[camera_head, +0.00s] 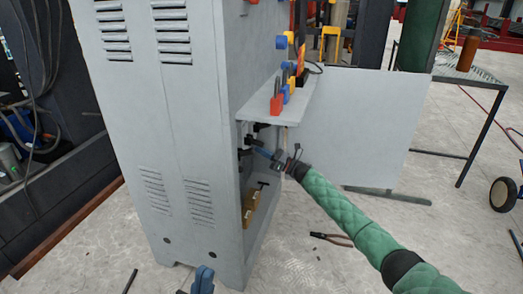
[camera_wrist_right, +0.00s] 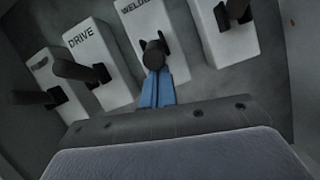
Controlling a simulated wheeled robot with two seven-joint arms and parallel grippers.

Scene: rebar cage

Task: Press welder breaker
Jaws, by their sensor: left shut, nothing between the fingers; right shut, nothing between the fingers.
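The welder breaker (camera_wrist_right: 147,22) is a white plate with a dark lever (camera_wrist_right: 153,52), and its label is partly cut off at the top of the right wrist view. My right gripper (camera_wrist_right: 156,82) is shut and empty. Its blue fingertips are at the lower end of the lever, and they look to be touching or very close to it. In the head view my right gripper (camera_head: 264,153) reaches into the open front of the grey cabinet (camera_head: 170,120), below the shelf. My left gripper (camera_head: 203,278) is shut and empty at the bottom edge, in front of the cabinet.
The DRIVE breaker (camera_wrist_right: 92,60) is left of the welder breaker, with another breaker further left and one at the right. A shelf (camera_head: 262,114) with coloured tools juts out above the opening. The open cabinet door (camera_head: 365,120) stands right. Pliers (camera_head: 332,239) lie on the floor.

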